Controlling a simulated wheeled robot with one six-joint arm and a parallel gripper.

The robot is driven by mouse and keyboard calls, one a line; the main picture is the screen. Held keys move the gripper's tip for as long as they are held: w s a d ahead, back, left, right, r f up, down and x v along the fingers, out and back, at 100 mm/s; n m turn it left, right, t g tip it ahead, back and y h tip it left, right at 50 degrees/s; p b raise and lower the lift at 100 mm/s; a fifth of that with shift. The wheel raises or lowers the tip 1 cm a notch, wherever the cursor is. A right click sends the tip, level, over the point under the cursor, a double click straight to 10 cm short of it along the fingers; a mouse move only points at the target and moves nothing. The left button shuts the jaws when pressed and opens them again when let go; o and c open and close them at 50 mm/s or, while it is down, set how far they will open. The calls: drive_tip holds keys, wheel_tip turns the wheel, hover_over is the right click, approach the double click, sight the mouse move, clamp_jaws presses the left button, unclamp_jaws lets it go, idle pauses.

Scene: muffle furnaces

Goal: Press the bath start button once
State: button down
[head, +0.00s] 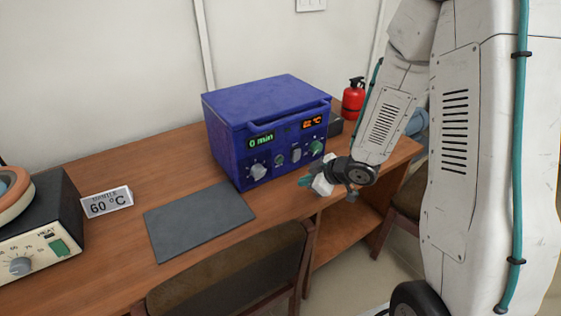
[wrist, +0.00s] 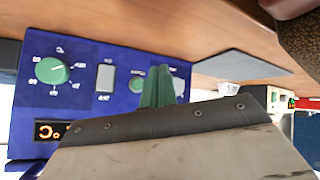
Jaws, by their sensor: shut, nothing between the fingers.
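The blue unit (head: 268,110) stands on the wooden desk, its front panel facing the chair. Its green display reads 0 min; the orange display (head: 312,122) is small. Along the panel are a grey knob (head: 258,171), a small round green button (head: 279,160), a grey rocker switch (head: 296,155) and a green knob (head: 316,147). My gripper (head: 306,181) is shut and empty, low in front of the panel. In the wrist view its green fingers (wrist: 157,88) overlap the panel and partly hide the green button (wrist: 137,84). I cannot tell whether they touch it.
A dark grey mat (head: 200,220) lies on the desk (head: 150,165) left of the unit. A sign reading 60 °C (head: 107,202) and a cream heater (head: 40,235) stand farther left. Chairs (head: 235,265) stand in front. A red extinguisher (head: 354,100) is behind the unit.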

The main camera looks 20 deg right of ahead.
sight(280, 160)
drive_tip(key=shift+w+a, duration=0.35)
drive_tip(key=shift+w, duration=1.05)
drive_tip(key=shift+w+a, duration=0.4)
drive_tip(key=shift+w, duration=1.05)
drive_tip(key=shift+w+a, duration=0.35)
drive_tip(key=shift+w, duration=1.05)
drive_tip(key=shift+w+a, duration=0.1)
drive_tip(key=shift+w, duration=0.3)
drive_tip(key=shift+w+a, duration=0.15)
drive_tip(key=shift+w, duration=0.3)
drive_tip(key=shift+s, duration=0.1)
drive_tip(key=shift+s+d, duration=0.25)
drive_tip(key=shift+s, duration=0.5)
